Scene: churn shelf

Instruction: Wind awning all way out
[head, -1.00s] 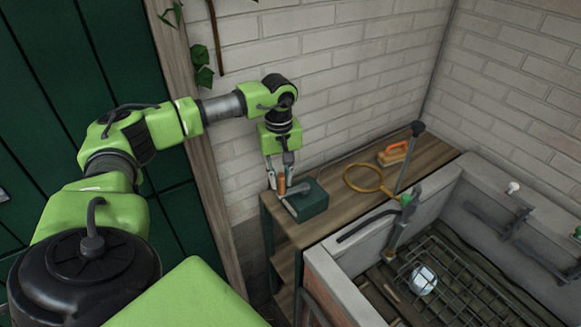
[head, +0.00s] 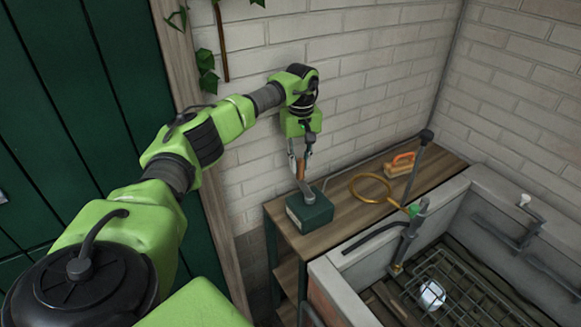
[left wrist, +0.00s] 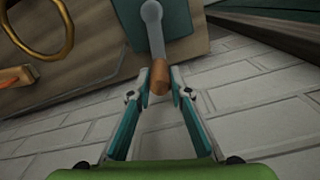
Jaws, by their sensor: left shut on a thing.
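A dark green crank box (head: 310,214) sits on the left end of the wooden shelf top. A grey crank arm (head: 307,192) is on it, with a copper-brown handle (head: 301,168) at its end. My left gripper (head: 300,174) is shut on the handle, at the back of the box near the wall. In the left wrist view, the fingertips (left wrist: 160,80) close on the handle (left wrist: 160,73), and the crank arm (left wrist: 155,32) runs from it to the teal box top (left wrist: 180,22). The awning is not in view. My right gripper is not in view.
A yellow ring (head: 371,188) and an orange-handled brush (head: 400,164) lie to the right on the shelf top (head: 345,214). A stone sink (head: 333,277) with a tap (head: 412,228) and wire rack stands in front right. The brick wall is close behind the gripper.

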